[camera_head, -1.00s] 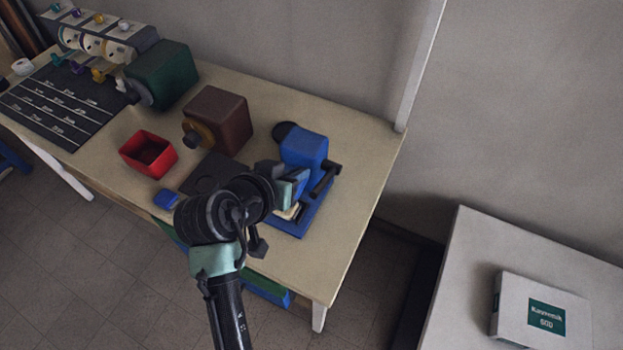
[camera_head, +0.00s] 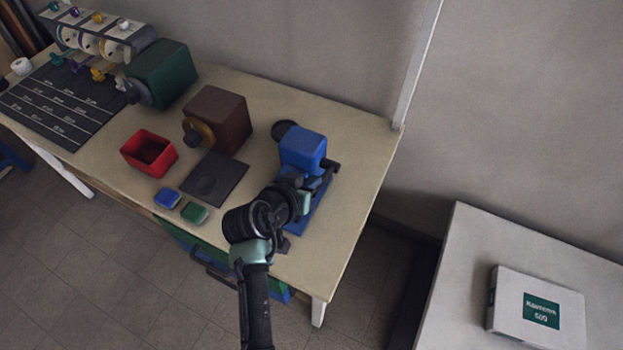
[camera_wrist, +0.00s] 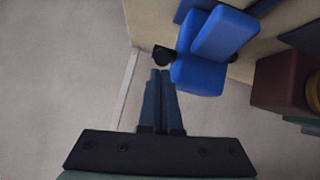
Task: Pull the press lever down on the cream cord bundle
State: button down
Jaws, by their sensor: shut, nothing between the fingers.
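The blue press (camera_head: 303,148) stands near the right end of the table on a blue base (camera_head: 318,215). Its dark lever (camera_head: 331,166) shows at the press's right side, partly hidden by my gripper. My gripper (camera_head: 321,181) is at the front of the press, shut and empty. In the wrist view my gripper (camera_wrist: 160,72) has its fingers together, with their tips just short of the lever's black end (camera_wrist: 163,55), beside the blue press body (camera_wrist: 205,55). I cannot tell whether they touch. The cream cord bundle is hidden behind my arm.
Left of the press are a dark plate (camera_head: 229,171), a brown machine (camera_head: 222,119), a red bin (camera_head: 138,158), a blue pad (camera_head: 167,198) and a green pad (camera_head: 194,213). A white table with a box (camera_head: 535,309) stands at the right. The table's right corner is clear.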

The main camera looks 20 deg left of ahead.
jog(key=shift+s+f+b, duration=0.4)
jog(key=shift+f+b, duration=0.4)
jog(key=shift+f, duration=0.05)
jog(key=b, duration=0.1)
jog(key=f+t+b, duration=0.1)
jog(key=b, duration=0.1)
jog(key=shift+s+f, duration=0.2)
jog(key=shift+s, duration=0.1)
jog(key=shift+s+f+b, duration=0.25)
jog(key=shift+b, duration=0.25)
jog(key=shift+f, duration=0.1)
notch_tip(320, 180, up, 5)
jog(key=p, duration=0.4)
jog(key=a+f+b+v, duration=0.1)
jog(key=b+v, duration=0.1)
jog(key=v, duration=0.7)
jog(key=shift+s+f, duration=0.2)
jog(key=shift+s, duration=0.25)
